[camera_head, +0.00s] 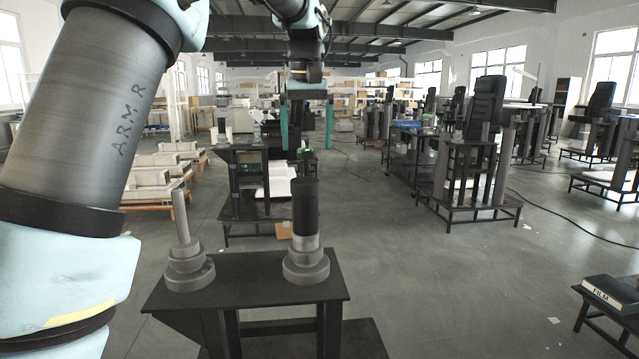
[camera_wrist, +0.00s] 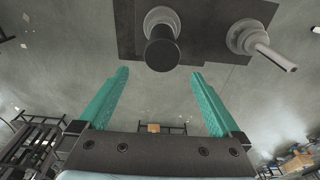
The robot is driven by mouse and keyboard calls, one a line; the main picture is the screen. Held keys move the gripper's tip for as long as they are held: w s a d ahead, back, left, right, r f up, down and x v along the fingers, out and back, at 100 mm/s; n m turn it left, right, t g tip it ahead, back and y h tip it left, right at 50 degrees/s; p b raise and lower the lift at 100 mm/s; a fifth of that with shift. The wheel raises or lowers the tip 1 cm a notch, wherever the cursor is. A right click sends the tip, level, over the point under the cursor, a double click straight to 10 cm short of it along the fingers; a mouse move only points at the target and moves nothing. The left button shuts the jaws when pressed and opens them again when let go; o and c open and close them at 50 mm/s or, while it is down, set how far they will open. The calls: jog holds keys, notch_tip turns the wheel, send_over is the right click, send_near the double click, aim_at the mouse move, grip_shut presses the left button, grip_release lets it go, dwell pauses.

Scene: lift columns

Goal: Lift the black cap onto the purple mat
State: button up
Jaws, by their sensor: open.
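A black cap (camera_head: 305,207), a tall dark cylinder, stands upright on a grey stepped column (camera_head: 306,268) at the right of the near black table. The cap also shows at the top middle of the wrist view (camera_wrist: 162,52). My gripper (camera_head: 306,130) is open, its two green fingers spread, above the cap in the head view. In the wrist view the gripper (camera_wrist: 160,74) is empty, and the cap appears beyond the fingertips, roughly centred between them. I see no purple mat in either view.
A second grey column (camera_head: 184,245) with a thin upright rod stands at the left of the black table (camera_head: 245,280). Behind are more dark stands, including one with tall posts (camera_head: 470,180). A low table with a FILM box (camera_head: 612,293) is at right. Open floor lies between.

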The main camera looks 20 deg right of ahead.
aim_at(305, 180)
jog(key=f, duration=0.4)
jog(key=shift+w+d, duration=0.1)
jog(key=shift+w, duration=0.1)
jog(key=shift+w+f+p, duration=0.15)
jog(key=shift+f+p, duration=0.3)
jog(key=shift+f, duration=0.55)
jog(key=shift+w+f+p, duration=0.2)
jog(key=shift+f+p, duration=0.25)
jog(key=shift+f, duration=0.55)
jog(key=shift+w+f+p, duration=0.15)
jog(key=shift+f+p, duration=0.3)
jog(key=shift+f, duration=0.55)
jog(key=shift+c, duration=0.2)
jog(key=c, duration=1.3)
jog(key=shift+r+b, duration=0.85)
jog(key=shift+r, duration=4.4)
